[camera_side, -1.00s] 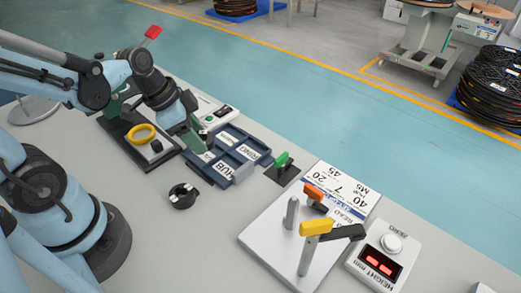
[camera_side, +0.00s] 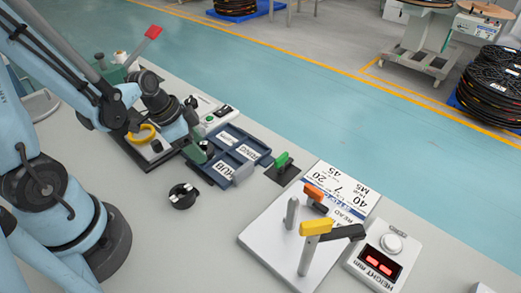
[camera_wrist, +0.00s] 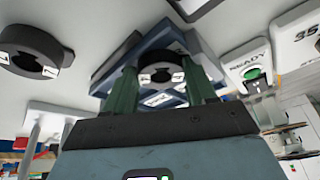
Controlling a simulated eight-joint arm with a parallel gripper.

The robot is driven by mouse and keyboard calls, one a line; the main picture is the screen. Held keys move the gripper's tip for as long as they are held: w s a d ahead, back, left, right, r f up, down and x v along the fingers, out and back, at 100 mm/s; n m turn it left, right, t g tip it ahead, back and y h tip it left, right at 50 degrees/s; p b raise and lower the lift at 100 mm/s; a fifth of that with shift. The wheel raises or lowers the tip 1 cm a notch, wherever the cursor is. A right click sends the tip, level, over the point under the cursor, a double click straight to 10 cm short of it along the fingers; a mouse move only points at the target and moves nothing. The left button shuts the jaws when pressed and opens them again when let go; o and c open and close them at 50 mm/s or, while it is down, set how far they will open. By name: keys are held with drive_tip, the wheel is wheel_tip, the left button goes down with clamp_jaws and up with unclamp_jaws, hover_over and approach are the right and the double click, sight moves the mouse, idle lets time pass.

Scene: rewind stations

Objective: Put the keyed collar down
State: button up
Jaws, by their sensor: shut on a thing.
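My gripper (camera_side: 203,152) has green fingers and is low over the near left side of the blue-grey labelled tray (camera_side: 246,172). In the wrist view, the fingers are shut on a black keyed collar (camera_wrist: 161,76), a ring with pale patches on its face. The tray (camera_wrist: 101,82) is behind it there. In the side view the held collar is mostly hidden by the fingers, and I cannot tell whether it touches the tray. A similar black ring (camera_side: 183,197) lies loose on the bench, also in the wrist view (camera_wrist: 32,42).
A yellow ring (camera_side: 143,133) sits on a dark-edged station left of the tray. A pale plate (camera_side: 268,233) with posts, and a height display (camera_side: 382,262), fill the right. Bare bench lies around the loose ring.

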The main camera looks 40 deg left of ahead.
drive_tip(key=shift+f, duration=0.2)
drive_tip(key=shift+f, duration=0.1)
drive_tip(key=o, duration=1)
drive_tip(key=shift+f, duration=0.1)
drive_tip(key=shift+s, duration=0.1)
drive_tip(key=shift+r, duration=0.2)
drive_tip(key=shift+s+r, duration=0.1)
drive_tip(key=shift+r, duration=0.45)
drive_tip(key=shift+v, duration=5.55)
drive_tip(key=shift+w+d+r+n+t+y, duration=0.3)
drive_tip(key=shift+w+d+n+t, duration=0.25)
drive_tip(key=shift+d+n, duration=0.5)
drive_tip(key=shift+w+d+r+n+t+y, duration=0.2)
drive_tip(key=shift+w+d+n+t+y, duration=0.15)
drive_tip(key=shift+w+d+n+t, duration=0.45)
drive_tip(key=shift+w+d+r+n+t+y, duration=0.35)
drive_tip(key=shift+d+n, duration=0.65)
drive_tip(key=shift+n, duration=0.45)
